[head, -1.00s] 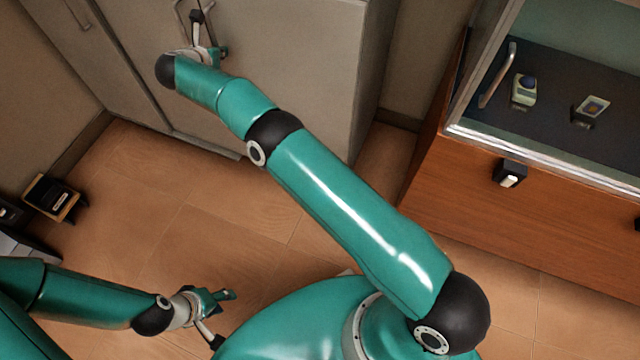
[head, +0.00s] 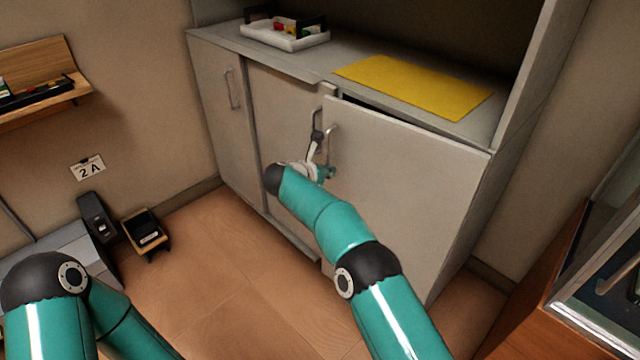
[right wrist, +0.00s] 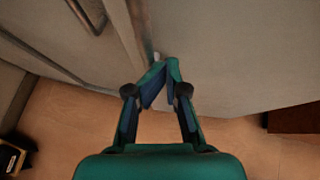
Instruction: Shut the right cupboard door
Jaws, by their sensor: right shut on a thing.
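The right cupboard door (head: 410,185) is a plain grey panel standing slightly ajar, with a dark gap along its top edge under the counter. Its upright bar handle (head: 332,135) is near its left edge. My right gripper (head: 327,172) is at the lower part of this handle and shut on it; the wrist hides part of the grip. In the right wrist view my fingertips (right wrist: 160,72) come together beside the door's edge (right wrist: 140,30), and the held part is mostly hidden. My left gripper is out of view.
A yellow mat (head: 415,87) and a white tray (head: 285,42) lie on the counter. A wooden display case (head: 540,320) stands at the lower right. The floor (head: 230,290) before the cupboard is mostly clear.

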